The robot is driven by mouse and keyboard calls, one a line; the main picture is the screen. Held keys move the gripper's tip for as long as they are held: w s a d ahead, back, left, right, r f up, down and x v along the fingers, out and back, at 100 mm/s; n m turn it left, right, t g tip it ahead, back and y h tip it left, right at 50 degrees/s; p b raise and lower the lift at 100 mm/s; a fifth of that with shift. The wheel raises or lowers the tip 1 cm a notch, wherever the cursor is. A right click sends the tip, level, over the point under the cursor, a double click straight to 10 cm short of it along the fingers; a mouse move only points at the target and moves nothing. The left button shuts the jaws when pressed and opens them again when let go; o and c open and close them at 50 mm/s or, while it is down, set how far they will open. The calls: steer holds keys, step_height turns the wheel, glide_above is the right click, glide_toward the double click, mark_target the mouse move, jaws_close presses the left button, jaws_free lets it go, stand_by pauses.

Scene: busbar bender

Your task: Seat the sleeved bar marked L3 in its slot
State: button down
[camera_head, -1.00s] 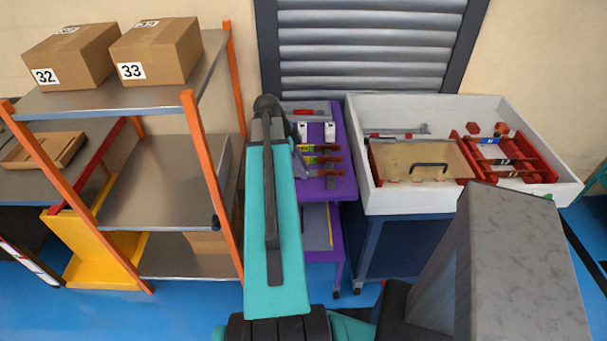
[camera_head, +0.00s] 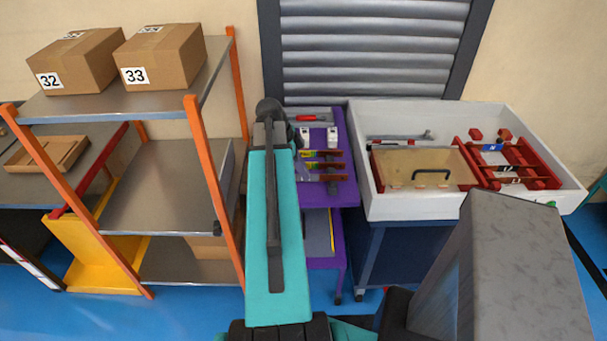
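Several dark sleeved bars with coloured bands (camera_head: 322,165) lie across the purple cart, left of the white tray. Their markings are too small to read, so I cannot tell which is L3. A red slotted frame (camera_head: 540,172) stands at the right in the white tray and holds bars, one with a blue label (camera_head: 491,147). Which slot is L3's cannot be told. My teal arm reaches over the cart's left edge. My gripper (camera_head: 301,168) is mostly hidden behind the arm; only a small grey part shows beside the bars, and whether it holds one is unclear.
The white tray (camera_head: 403,208) on a blue cabinet also holds a tan panel with a black handle (camera_head: 420,168), a wrench (camera_head: 412,135) and red blocks (camera_head: 490,134). A red-handled tool (camera_head: 312,118) lies at the purple cart's back. A shelf rack (camera_head: 205,150) stands left.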

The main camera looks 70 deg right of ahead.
steer(key=shift+r+b, duration=0.55)
steer(key=shift+r, duration=0.9)
steer(key=s+a+b, duration=0.4)
steer(key=s+a, duration=0.1)
steer(key=s, duration=0.5)
steer(key=shift+r, duration=0.4)
steer(key=b, duration=0.2)
steer(key=shift+s+b, duration=0.25)
steer(key=shift+b, duration=0.1)
steer(key=shift+s+a+b, duration=0.2)
steer(key=shift+b, duration=0.65)
steer(key=shift+s+a+r+b, duration=0.1)
steer(key=shift+s+a+b, duration=0.35)
steer(key=shift+b, duration=0.5)
steer(key=shift+s+a+r+b, duration=0.2)
steer(key=shift+s+b, duration=0.45)
steer(key=shift+b, duration=0.3)
steer(key=shift+s+a+r+b, duration=0.1)
steer(key=shift+s+a+b, duration=0.35)
steer(key=shift+b, duration=0.5)
steer(key=shift+s+d, duration=0.1)
steer(key=shift+s, duration=0.05)
steer(key=shift+s, duration=0.1)
